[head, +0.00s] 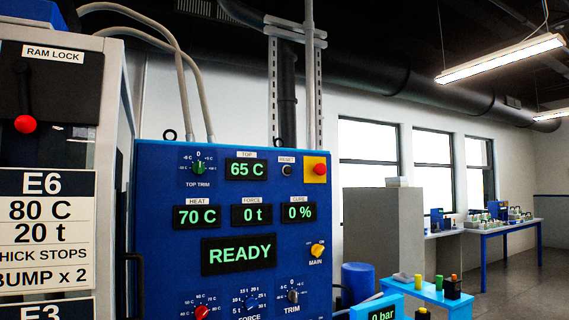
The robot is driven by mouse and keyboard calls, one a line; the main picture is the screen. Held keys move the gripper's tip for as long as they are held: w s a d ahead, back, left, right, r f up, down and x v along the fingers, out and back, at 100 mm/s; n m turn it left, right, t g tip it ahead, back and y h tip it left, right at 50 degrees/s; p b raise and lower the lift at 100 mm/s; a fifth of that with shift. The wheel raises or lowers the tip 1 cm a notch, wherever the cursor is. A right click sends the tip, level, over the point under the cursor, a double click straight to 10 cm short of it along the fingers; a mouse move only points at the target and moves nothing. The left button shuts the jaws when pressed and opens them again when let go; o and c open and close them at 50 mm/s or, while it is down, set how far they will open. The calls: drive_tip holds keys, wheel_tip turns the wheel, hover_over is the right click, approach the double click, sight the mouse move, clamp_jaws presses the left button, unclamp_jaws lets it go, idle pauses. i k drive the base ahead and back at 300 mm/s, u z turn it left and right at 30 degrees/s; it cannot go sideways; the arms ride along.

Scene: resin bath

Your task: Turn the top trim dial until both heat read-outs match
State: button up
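The blue control panel (157,240) fills the middle of the head view. The green top trim dial (198,168) is at its upper left, with marks from -5 C through 0 to +5 C; its pointer looks to be near 0. The TOP read-out (246,169) shows 65 C. The HEAT read-out (197,216) below shows 70 C, so the two differ. The red heat dial (201,312) is at the lower left, cut by the frame edge. My gripper is not in view.
The FORCE read-out (251,214) shows 0 t, CURE (299,212) 0 %, and a large display (239,255) READY. A red button on yellow (320,169) and the yellow MAIN switch (317,250) are at right. A red-knobbed RAM LOCK lever (26,124) is at left.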

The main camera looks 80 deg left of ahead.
sight(198, 168)
drive_tip(key=k, duration=1.3)
drive_tip(key=u, duration=1)
